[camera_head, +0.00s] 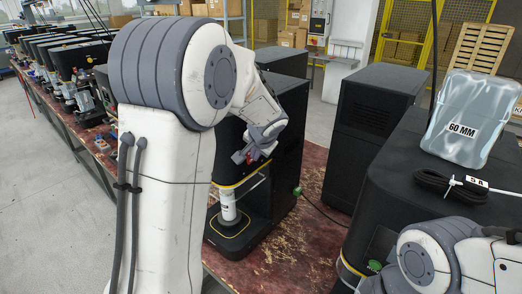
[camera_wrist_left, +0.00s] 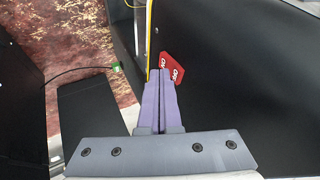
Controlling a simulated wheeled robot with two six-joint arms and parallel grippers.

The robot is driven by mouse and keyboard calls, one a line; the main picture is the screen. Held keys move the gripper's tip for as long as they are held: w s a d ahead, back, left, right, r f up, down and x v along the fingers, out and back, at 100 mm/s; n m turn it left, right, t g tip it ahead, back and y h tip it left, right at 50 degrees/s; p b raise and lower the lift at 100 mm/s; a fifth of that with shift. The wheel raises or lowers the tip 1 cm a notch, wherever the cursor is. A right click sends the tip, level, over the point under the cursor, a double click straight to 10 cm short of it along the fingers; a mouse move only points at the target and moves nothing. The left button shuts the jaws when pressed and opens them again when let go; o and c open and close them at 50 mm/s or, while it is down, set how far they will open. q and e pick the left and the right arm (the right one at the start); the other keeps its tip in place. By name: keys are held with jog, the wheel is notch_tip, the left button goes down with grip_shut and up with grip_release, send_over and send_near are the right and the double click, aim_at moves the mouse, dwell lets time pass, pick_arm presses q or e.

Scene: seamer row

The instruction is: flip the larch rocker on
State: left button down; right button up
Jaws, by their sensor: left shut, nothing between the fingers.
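A red rocker (camera_wrist_left: 173,68) with white lettering sits on the black face of a seamer (camera_wrist_left: 225,60). In the left wrist view it lies just beyond and right of my left fingertips, which partly cover it. My left gripper (camera_wrist_left: 160,84) is shut and empty, its purple fingers pressed together. Whether they touch the rocker I cannot tell. In the head view my left gripper (camera_head: 243,155) is at the front of a black seamer (camera_head: 289,145), partly behind my arm. No larch name is readable. My right arm shows at lower right; its gripper is out of view.
A row of black seamers (camera_head: 68,58) runs along the red-brown bench (camera_head: 300,250) at left. Another black machine (camera_head: 370,125) stands to the right.

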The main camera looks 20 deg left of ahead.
pick_arm(q)
jog(key=d+f+b+v, duration=0.1)
jog(key=d+b+v, duration=0.1)
jog(key=v, duration=1)
jog(key=shift+b, duration=0.65)
pick_arm(e)
jog(key=f, duration=0.3)
jog(key=shift+s+d+f, duration=0.15)
jog(key=shift+d+f, duration=0.15)
jog(key=shift+f, duration=0.05)
pick_arm(q)
jog(key=shift+w+d, duration=0.1)
